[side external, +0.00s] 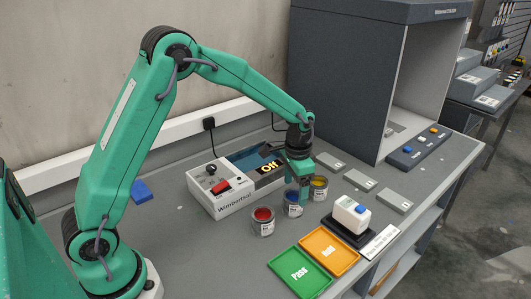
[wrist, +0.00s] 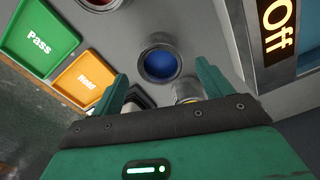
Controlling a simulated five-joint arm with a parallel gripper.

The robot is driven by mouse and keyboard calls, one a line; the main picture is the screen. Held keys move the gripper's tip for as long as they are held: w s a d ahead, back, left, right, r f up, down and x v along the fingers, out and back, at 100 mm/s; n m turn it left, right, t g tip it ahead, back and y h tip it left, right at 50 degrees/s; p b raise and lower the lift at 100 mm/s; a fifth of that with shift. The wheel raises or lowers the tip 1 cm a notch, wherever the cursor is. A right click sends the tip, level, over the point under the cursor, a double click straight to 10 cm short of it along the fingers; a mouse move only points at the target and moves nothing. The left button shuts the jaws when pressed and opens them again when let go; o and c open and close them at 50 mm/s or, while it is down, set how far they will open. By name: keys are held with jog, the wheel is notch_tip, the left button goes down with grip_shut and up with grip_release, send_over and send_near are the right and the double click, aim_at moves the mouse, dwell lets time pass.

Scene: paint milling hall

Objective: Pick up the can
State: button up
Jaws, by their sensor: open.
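Three small open metal cans stand in a row on the grey bench. One holds red paint (side external: 263,227), one blue paint (side external: 291,210) and one yellow paint (side external: 319,194). My gripper (side external: 302,183) is open and empty, pointing down just above the blue can and partly covering it in the side view. In the wrist view, the blue can (wrist: 160,62) sits ahead of and between the two green fingertips (wrist: 163,82). The yellow can (wrist: 187,91) is partly hidden behind my right finger, and the red can (wrist: 100,4) is cut off at the top.
A white instrument box (side external: 228,205) with an "Off" display stands behind the cans. A green Pass tray (side external: 300,275) and an orange Hold tray (side external: 330,251) lie in front. A white device (side external: 351,213) stands right of them. A dark grey booth (side external: 343,85) rises behind.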

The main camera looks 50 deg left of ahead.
aim_at(293, 202)
jog(key=shift+f, duration=0.5)
jog(key=shift+f, duration=2.6)
jog(key=c, duration=1.2)
jog(key=shift+o, duration=0.2)
jog(key=shift+r, duration=0.1)
